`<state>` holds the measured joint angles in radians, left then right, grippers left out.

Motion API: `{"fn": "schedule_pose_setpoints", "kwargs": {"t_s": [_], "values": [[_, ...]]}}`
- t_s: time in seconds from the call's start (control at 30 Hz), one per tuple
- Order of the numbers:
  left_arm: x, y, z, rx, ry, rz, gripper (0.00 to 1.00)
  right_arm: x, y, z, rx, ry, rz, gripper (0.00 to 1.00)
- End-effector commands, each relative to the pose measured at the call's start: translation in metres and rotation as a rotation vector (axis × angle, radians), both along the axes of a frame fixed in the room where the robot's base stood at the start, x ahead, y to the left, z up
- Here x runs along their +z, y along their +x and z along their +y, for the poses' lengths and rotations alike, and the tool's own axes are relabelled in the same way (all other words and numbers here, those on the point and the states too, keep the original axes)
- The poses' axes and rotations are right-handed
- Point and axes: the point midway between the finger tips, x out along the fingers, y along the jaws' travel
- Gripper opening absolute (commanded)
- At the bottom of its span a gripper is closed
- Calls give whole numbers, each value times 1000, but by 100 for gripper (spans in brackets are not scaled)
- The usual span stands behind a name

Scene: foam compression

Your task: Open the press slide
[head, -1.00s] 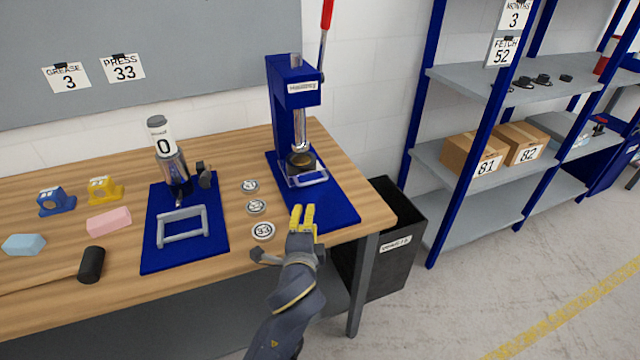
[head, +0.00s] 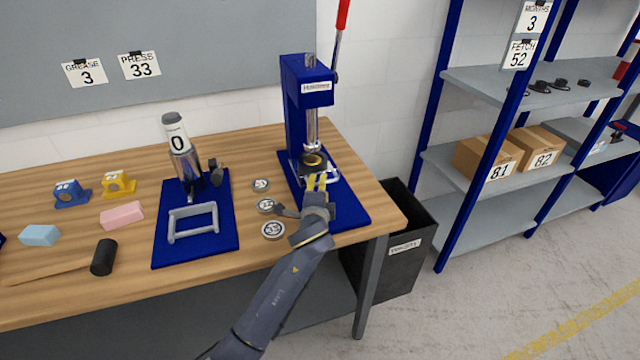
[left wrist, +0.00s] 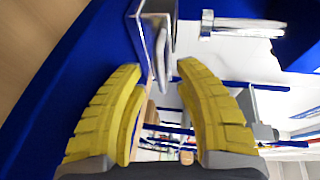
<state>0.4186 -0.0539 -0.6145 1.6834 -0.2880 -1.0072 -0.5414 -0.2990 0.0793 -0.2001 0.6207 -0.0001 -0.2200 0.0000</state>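The blue press (head: 308,88) stands at the right end of the bench. Its slide, with a light grey handle (head: 334,177), sits low at the front below the metal ram (head: 312,130). My left gripper (head: 317,178) has its yellow fingers at the front of this handle and partly hides it. In the left wrist view my left gripper (left wrist: 160,68) is open, and the metal handle (left wrist: 161,45) shows just beyond and between the fingertips. I cannot tell whether they touch it. My right gripper is in neither view.
Several round numbered discs (head: 267,206) lie left of the press. A second blue base (head: 194,250) with a grey handle and a cylinder marked 0 (head: 178,143) stands further left. A black bin (head: 410,240) is beside the bench's right end.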

Motion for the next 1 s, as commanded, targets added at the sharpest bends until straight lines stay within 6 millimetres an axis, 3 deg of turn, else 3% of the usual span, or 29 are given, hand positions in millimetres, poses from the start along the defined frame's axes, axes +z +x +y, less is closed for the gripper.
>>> {"fn": "schedule_pose_setpoints", "kwargs": {"t_s": [0.3, 0.73, 1.0], "values": [[-4, 23, -3, 0, 0, 0, 32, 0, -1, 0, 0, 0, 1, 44], [-5, 27, -3, 0, -1, 0, 34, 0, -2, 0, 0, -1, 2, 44], [-5, 26, -3, 0, -1, 0, 3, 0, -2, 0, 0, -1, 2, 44]]}}
